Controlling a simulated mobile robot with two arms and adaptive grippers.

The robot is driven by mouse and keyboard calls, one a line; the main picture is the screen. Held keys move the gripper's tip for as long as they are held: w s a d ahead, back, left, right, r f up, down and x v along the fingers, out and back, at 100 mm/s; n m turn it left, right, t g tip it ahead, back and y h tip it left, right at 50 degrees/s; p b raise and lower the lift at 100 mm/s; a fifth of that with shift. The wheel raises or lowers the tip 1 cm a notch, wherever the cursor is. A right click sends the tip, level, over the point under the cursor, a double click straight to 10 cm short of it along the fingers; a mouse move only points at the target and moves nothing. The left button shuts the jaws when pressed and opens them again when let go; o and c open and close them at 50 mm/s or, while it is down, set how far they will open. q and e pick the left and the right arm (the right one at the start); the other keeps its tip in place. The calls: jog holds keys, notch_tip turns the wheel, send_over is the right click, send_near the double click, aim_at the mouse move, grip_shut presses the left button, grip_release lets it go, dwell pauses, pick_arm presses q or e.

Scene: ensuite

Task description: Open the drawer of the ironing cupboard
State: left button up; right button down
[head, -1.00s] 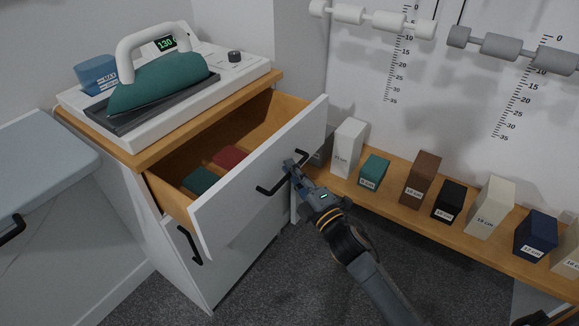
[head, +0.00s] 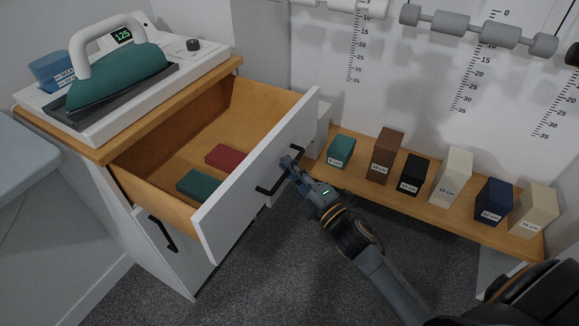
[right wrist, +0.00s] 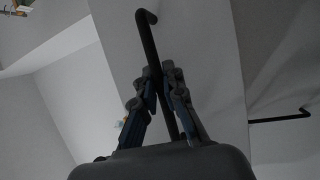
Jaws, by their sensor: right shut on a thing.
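The ironing cupboard (head: 163,249) stands at the left in the head view, with its top drawer (head: 262,185) pulled well out. A green block (head: 199,184) and a red block (head: 226,157) lie inside on the drawer's bottom. My right gripper (head: 288,163) is at the black bar handle (head: 268,189) on the drawer front. In the right wrist view its fingers (right wrist: 160,88) are closed around the handle bar (right wrist: 148,38). My left gripper is not in view.
A steam iron (head: 116,75) rests on its station on the cupboard top. A low wooden shelf (head: 450,224) with several labelled blocks stands at the right by the wall. A lower door handle (head: 163,234) sticks out below the drawer. Grey carpet (head: 290,275) is clear in front.

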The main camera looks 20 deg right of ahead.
jog(key=c, duration=1.7)
grip_release()
jog(key=v, duration=1.2)
